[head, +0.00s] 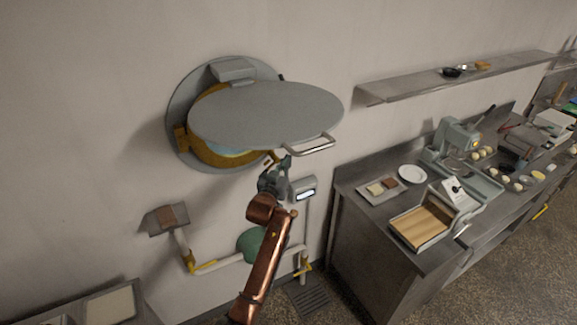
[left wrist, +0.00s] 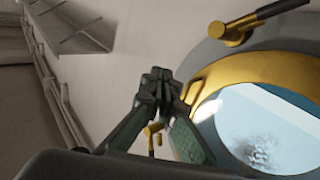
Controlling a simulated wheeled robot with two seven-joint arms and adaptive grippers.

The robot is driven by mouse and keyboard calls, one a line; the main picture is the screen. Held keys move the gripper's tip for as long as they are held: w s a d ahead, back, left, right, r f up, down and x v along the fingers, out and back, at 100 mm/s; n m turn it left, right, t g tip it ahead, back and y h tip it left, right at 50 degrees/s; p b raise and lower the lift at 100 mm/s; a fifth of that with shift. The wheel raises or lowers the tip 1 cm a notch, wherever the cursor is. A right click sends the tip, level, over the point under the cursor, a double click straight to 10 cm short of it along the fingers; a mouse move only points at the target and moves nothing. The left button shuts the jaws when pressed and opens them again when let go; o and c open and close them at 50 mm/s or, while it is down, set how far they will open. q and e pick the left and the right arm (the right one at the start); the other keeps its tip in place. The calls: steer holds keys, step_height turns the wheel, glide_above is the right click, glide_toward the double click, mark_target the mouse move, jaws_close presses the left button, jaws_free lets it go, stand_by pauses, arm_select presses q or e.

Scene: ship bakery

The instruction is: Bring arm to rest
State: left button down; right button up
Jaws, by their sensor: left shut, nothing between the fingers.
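My left arm, copper-coloured, rises from the bottom of the head view. Its left gripper (head: 283,163) is near the wall, just below the lower edge of a round grey hatch lid (head: 262,112). The gripper is shut and empty; I cannot tell whether it touches the lid. The left wrist view shows its dark green fingers (left wrist: 160,78) closed together, beside a brass-rimmed round window (left wrist: 255,70). My right gripper is in neither view.
The lid stands open from a round wall port (head: 178,95), with a bar handle (head: 310,146) at its right. A pipe (head: 225,262) and a small display box (head: 304,190) are below. A steel counter (head: 350,215) with bakery tools stands right, under a wall shelf (head: 430,82).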

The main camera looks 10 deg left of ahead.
arm_select(q)
steer(key=shift+s+d, duration=0.4)
steer(key=shift+d, duration=0.2)
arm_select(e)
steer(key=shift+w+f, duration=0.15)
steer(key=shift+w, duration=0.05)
arm_select(q)
steer(key=shift+a+r, duration=0.1)
steer(key=shift+a, duration=0.05)
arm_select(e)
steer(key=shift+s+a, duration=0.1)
arm_select(q)
steer(key=w+a, duration=0.2)
steer(key=w, duration=0.1)
steer(key=w+a, duration=0.3)
steer(key=w, duration=0.1)
steer(key=w+a, duration=0.2)
steer(key=w, duration=0.1)
steer(key=shift+w+a+f, duration=0.2)
steer(key=shift+w+a, duration=0.2)
steer(key=shift+w+a+r, duration=0.1)
steer(key=shift+a, duration=0.1)
steer(key=shift+d+r, duration=0.1)
steer(key=shift+d, duration=0.1)
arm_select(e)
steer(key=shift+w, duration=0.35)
arm_select(q)
steer(key=shift+d, duration=0.15)
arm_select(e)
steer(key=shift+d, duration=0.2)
